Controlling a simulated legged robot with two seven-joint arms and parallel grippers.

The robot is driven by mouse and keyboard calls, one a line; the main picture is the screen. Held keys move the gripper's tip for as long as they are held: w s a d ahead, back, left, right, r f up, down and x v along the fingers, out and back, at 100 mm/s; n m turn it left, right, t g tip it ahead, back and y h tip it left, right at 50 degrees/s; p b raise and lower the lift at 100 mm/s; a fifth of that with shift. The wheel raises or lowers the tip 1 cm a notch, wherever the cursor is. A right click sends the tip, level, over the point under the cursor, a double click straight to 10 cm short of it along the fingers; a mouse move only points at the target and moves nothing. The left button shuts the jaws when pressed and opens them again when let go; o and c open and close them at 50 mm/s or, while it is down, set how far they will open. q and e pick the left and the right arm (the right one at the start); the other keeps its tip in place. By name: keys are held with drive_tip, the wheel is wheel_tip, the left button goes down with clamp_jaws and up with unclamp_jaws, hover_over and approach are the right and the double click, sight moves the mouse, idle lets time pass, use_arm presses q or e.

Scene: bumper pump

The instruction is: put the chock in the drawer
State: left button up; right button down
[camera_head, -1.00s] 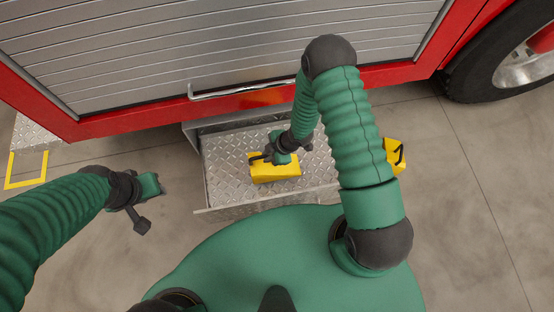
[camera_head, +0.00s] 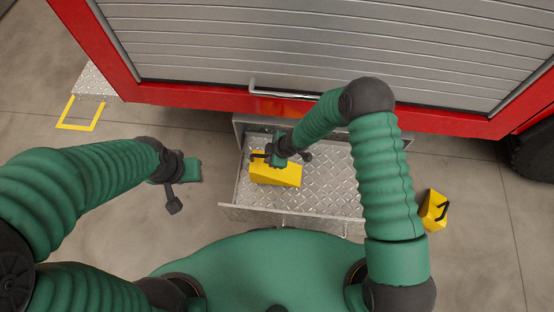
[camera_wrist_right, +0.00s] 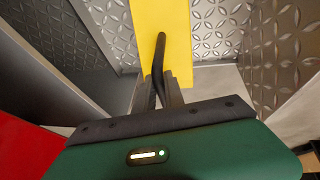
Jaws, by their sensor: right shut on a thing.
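A yellow chock (camera_head: 278,174) with a dark handle is inside the open drawer (camera_head: 330,190), near its left side. My right gripper (camera_head: 264,158) is shut on its handle. In the right wrist view, the fingers (camera_wrist_right: 158,92) close around the black handle (camera_wrist_right: 159,50), with the yellow chock (camera_wrist_right: 172,18) beyond them. I cannot tell whether the chock touches the drawer floor. A second yellow chock (camera_head: 434,210) with a black handle is on the floor right of the drawer. My left gripper (camera_head: 195,182) is over the floor left of the drawer; its fingers are too small to read.
The drawer sticks out under the red truck body (camera_head: 190,98) with its grey roller shutter (camera_head: 300,45). A metal step (camera_head: 95,82) with a yellow frame is at left. A tyre (camera_head: 535,150) is at far right. Floor between step and drawer is clear.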

sight(259, 171)
drive_tip(key=shift+w+a, duration=0.3)
drive_tip(key=shift+a, duration=0.1)
drive_tip(key=shift+a+f+b, duration=0.2)
drive_tip(key=shift+b, duration=0.15)
drive_tip(key=shift+f+b, duration=0.9)
drive_tip(key=shift+f, duration=0.6)
drive_tip(key=c, duration=1.4)
unclamp_jaws()
drive_tip(key=shift+d, duration=0.1)
drive_tip(key=shift+c, duration=0.2)
